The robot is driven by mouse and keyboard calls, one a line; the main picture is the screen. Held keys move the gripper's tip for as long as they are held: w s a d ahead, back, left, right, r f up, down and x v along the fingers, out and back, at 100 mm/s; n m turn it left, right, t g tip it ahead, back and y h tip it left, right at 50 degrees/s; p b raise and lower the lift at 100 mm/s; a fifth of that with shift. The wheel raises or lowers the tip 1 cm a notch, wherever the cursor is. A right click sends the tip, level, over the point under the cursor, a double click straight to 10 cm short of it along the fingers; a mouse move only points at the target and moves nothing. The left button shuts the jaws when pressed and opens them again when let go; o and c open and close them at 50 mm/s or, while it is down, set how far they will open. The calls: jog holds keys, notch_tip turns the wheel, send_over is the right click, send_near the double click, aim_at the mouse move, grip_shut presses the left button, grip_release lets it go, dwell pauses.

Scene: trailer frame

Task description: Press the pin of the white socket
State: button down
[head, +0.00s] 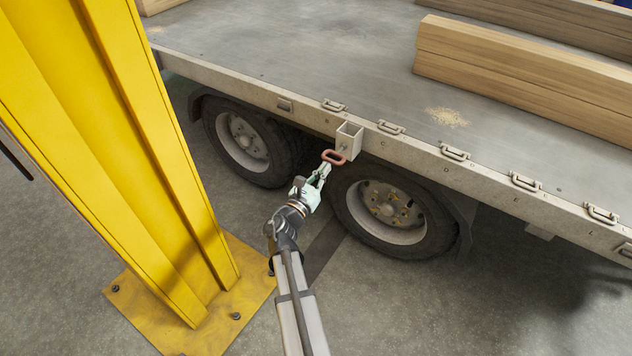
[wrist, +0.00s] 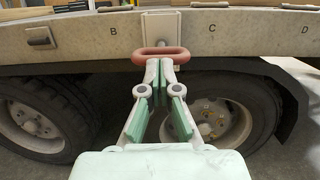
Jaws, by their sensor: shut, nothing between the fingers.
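The white socket (head: 349,138) is a square, open-topped pocket on the side rail of the trailer. It also shows at top centre in the wrist view (wrist: 161,22). Its pin has a red loop handle (head: 334,157) that sticks out from the socket's front face; the loop lies across the middle in the wrist view (wrist: 141,53). My gripper (head: 326,168) has pale green fingers. In the wrist view its fingertips (wrist: 160,67) are together, empty, and overlap the loop's near edge. I cannot tell whether they touch it.
The trailer side rail (head: 480,174) carries several metal lashing handles and letters. Two wheels (head: 393,211) stand under the rail. Timber beams (head: 520,75) lie on the deck. A yellow column (head: 110,130) stands at left, its base plate bolted to the floor. Floor beside my arm is clear.

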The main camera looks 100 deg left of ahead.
aim_at(331, 161)
jog(key=shift+w+a+r, duration=0.1)
jog(key=shift+w+a, duration=0.1)
jog(key=shift+a, duration=0.2)
jog(key=x, duration=0.3)
jog(key=shift+w+a+f, duration=0.2)
jog(key=shift+a+f, duration=0.1)
jog(key=v, duration=1.4)
jog(key=shift+d, duration=0.2)
